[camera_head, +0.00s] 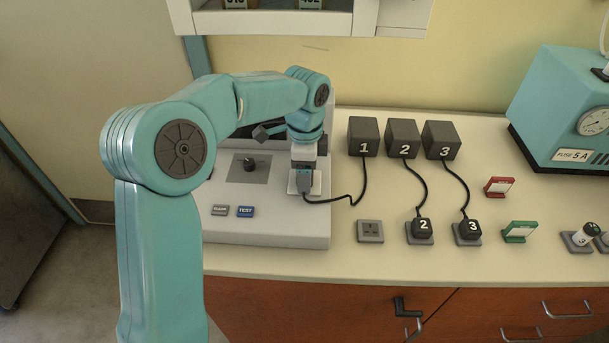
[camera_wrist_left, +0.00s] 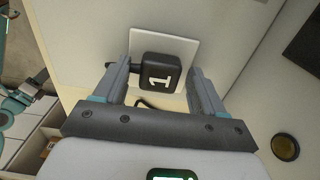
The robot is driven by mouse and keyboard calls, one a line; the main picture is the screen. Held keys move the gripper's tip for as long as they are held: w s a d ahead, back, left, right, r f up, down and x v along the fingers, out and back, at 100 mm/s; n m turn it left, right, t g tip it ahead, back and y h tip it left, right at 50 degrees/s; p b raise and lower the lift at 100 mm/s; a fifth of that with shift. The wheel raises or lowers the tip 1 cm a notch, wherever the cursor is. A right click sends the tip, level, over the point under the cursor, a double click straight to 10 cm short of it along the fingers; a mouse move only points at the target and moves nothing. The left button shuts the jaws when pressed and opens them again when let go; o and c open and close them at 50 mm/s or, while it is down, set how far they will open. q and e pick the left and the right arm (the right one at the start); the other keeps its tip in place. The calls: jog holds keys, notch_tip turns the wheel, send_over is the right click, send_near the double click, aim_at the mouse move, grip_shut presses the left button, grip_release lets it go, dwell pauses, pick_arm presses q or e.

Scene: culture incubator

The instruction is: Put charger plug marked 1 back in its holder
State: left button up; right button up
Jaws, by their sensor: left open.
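The charger plug marked 1 is a black block with a white 1 in the left wrist view (camera_wrist_left: 158,72). It sits against a white socket plate (camera_wrist_left: 180,47) on the grey test panel. My left gripper (camera_head: 304,182) is open, with one finger on each side of the plug and visible gaps beside it. In the head view the gripper mostly hides the plug. Its black cord runs to the box marked 1 (camera_head: 363,139). The empty holder (camera_head: 370,231) stands on the counter in front of that box. My right gripper does not show.
Boxes marked 2 (camera_head: 402,138) and 3 (camera_head: 441,140) have their plugs, 2 (camera_head: 424,225) and 3 (camera_head: 468,228), in holders right of the empty one. Red (camera_head: 499,186) and green (camera_head: 520,231) card stands and a teal machine (camera_head: 566,105) are farther right.

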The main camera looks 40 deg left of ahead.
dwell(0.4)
pick_arm(q)
grip_shut()
jog(key=shift+r+p, duration=0.15)
jog(key=shift+p, duration=0.2)
jog(key=shift+r+p, duration=2.6)
jog(key=shift+r, duration=0.3)
jog(key=shift+w+m, duration=0.2)
jog(key=shift+m, duration=0.4)
jog(key=shift+w+d+f, duration=0.1)
jog(key=shift+w+d, duration=0.1)
jog(key=shift+d, duration=0.05)
